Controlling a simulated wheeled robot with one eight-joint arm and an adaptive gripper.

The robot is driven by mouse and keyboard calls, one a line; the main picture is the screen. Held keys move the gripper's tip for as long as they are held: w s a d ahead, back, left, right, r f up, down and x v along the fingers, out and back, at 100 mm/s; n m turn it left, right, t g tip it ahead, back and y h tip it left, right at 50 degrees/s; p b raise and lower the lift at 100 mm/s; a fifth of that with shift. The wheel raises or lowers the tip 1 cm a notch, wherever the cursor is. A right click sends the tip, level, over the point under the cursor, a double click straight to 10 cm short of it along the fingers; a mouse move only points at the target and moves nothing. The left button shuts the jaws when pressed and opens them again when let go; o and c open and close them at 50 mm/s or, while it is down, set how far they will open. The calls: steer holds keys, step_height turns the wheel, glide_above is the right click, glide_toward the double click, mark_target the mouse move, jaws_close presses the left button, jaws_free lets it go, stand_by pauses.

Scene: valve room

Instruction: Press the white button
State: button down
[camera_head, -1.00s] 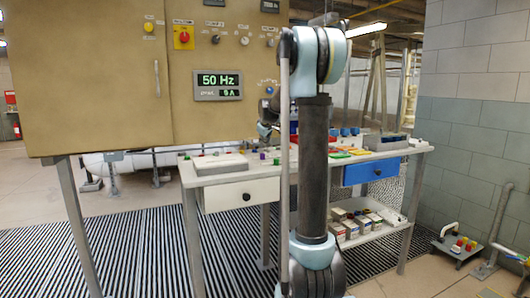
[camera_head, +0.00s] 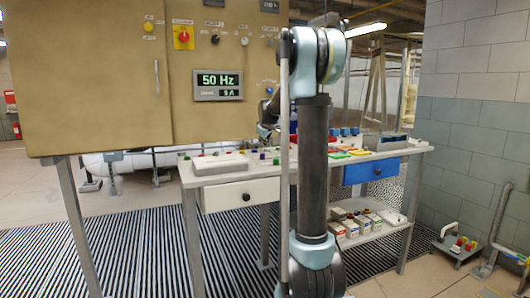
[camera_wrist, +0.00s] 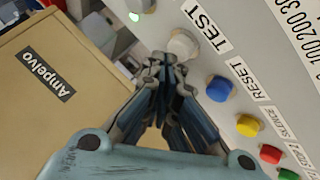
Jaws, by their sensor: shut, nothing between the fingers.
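In the wrist view the white button (camera_wrist: 183,45) sits on a light grey panel beside the TEST label (camera_wrist: 205,28). My gripper (camera_wrist: 164,66) is shut and empty, with its fingertips just below the button in the picture and overlapping its lower edge. I cannot tell whether the tips touch it. In the head view my arm's column hides much of the bench, and the fingertips and this button cannot be made out clearly.
A tan box (camera_wrist: 50,90) marked Ampelvo lies left. The cabinet (camera_head: 100,80) stands left of my arm.

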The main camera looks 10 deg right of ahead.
steer(key=shift+f, duration=0.45)
stand_by(0.8)
steer(key=shift+r, duration=0.85)
steer(key=shift+r, duration=0.15)
steer(key=shift+r, duration=2.35)
